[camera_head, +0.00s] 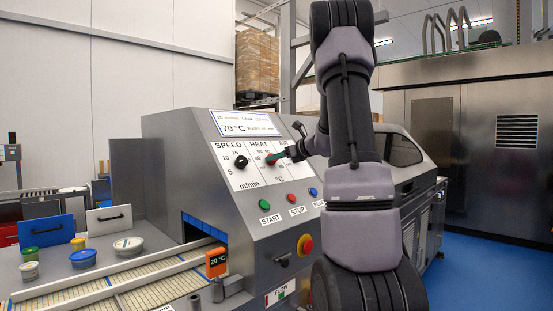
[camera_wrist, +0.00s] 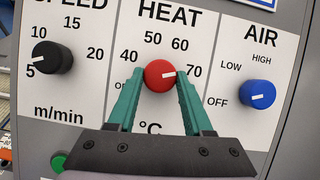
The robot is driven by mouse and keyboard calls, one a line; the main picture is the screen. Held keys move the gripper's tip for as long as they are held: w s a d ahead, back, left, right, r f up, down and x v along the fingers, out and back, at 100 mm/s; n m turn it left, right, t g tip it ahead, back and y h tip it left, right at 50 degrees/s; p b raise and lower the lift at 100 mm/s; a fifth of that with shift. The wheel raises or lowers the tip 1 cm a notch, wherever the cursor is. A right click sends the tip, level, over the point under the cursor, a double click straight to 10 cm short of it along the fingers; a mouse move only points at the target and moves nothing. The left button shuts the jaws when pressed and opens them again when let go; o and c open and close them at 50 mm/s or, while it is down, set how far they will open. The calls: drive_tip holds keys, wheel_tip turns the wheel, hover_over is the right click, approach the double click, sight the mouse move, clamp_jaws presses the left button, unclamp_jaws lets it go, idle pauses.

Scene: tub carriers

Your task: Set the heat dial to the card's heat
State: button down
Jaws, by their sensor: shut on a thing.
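The red heat dial (camera_wrist: 160,75) sits in the middle of the control panel. Its white pointer mark points right and slightly up, toward the 70 on its scale. My gripper (camera_wrist: 161,80) has its two teal fingers shut on the dial, one on each side. In the head view my gripper (camera_head: 287,154) reaches in from the right, and the dial (camera_head: 270,160) shows just left of it. The blue-edged card (camera_head: 245,124) above the dials reads 70 °C in large print; its smaller text is hard to read. Part of the heat scale's left end is hidden by a finger.
The black speed dial (camera_wrist: 52,59) is left of the heat dial and the blue air dial (camera_wrist: 257,94) is right. Green (camera_head: 264,205), red (camera_head: 291,198) and blue buttons lie below. An orange 20 °C display (camera_head: 216,262) stands by the conveyor (camera_head: 130,283). Tubs stand at left.

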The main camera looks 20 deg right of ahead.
idle(0.3)
drive_tip(key=shift+c, duration=1.5)
unclamp_jaws()
drive_tip(key=v, duration=1.1)
drive_tip(key=shift+w, duration=0.1)
